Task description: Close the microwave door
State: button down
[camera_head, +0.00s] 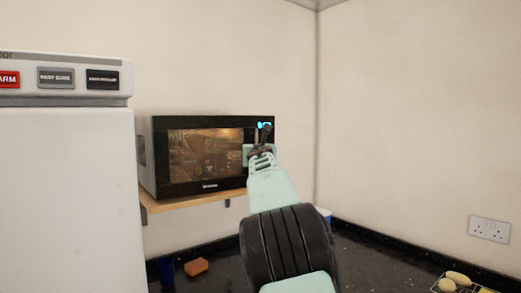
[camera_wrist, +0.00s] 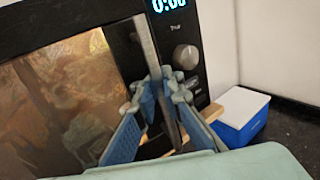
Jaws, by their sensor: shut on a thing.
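The black microwave (camera_head: 160,150) stands on a wooden shelf, its front turned to the right. Its door (camera_head: 212,155) has a brownish reflecting window and looks flush, or nearly so, with the front; a small gap cannot be ruled out. My gripper (camera_head: 262,143) is at the right side of the front. In the wrist view my gripper (camera_wrist: 160,88) has its blue fingers on both sides of the grey upright door handle (camera_wrist: 147,45), shut on it. The control panel (camera_wrist: 184,40) with a lit display and a round knob is right of the handle.
The wooden shelf (camera_head: 190,201) is under the microwave. A tall white appliance (camera_head: 65,190) stands close on the left. A blue box with a white lid (camera_wrist: 240,117) is right of the gripper. An orange sponge (camera_head: 196,267) lies on the dark counter (camera_head: 225,268).

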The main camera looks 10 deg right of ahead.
jog(key=w+y, duration=0.1)
jog(key=w+a+n+y+p, duration=0.1)
jog(key=w, duration=0.1)
jog(key=shift+w+a, duration=0.1)
jog(key=shift+w, duration=0.1)
dwell(0.3)
jog(key=c, duration=2.1)
grip_release()
jog(key=shift+a, duration=0.1)
jog(key=shift+s, duration=0.1)
